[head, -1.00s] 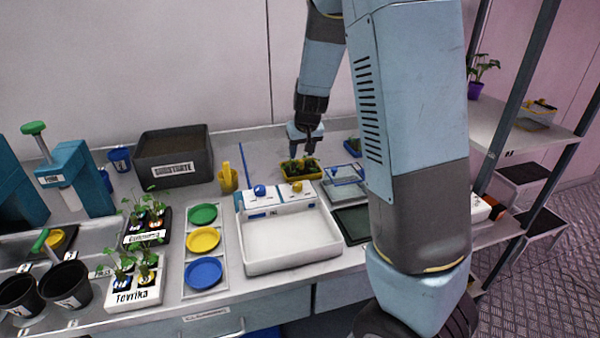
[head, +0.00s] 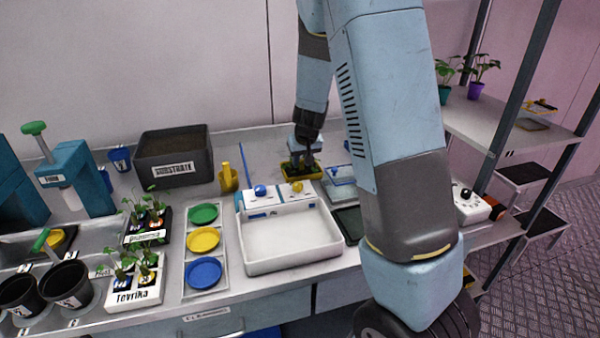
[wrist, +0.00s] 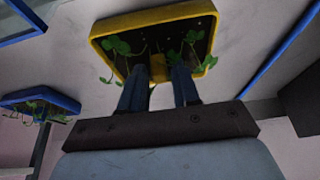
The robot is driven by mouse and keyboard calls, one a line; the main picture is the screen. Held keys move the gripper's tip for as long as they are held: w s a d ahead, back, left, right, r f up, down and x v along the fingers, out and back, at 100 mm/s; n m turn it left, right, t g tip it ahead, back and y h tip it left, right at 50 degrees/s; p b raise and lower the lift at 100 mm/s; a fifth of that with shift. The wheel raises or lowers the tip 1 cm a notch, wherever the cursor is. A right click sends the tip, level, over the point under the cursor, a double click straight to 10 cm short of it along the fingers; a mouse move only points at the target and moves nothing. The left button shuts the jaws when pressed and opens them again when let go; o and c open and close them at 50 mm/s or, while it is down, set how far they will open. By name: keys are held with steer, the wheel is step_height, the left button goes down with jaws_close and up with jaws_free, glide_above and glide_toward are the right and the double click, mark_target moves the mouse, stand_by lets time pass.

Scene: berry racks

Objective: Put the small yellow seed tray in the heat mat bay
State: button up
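The small yellow seed tray (head: 302,176) holds green seedlings and stands at the back of the bench. It also shows in the wrist view (wrist: 104,28), resting on the pale surface. My gripper (head: 302,163) is down at this tray. In the wrist view, the fingers of my gripper (wrist: 160,78) are apart at the tray's edge, with a narrow yellow part between them and a gap beside it. A dark flat panel (head: 349,222) lies right of the white basin, partly hidden by my arm. I cannot tell whether it is the heat mat bay.
A clear blue-edged cover (head: 342,175) is right of the tray. A blue tray with seedlings (wrist: 66,103) shows in the wrist view. A white basin unit (head: 290,240) stands in front. Shelf posts (head: 522,75) stand right.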

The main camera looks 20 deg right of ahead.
jaws_close()
stand_by(0.3)
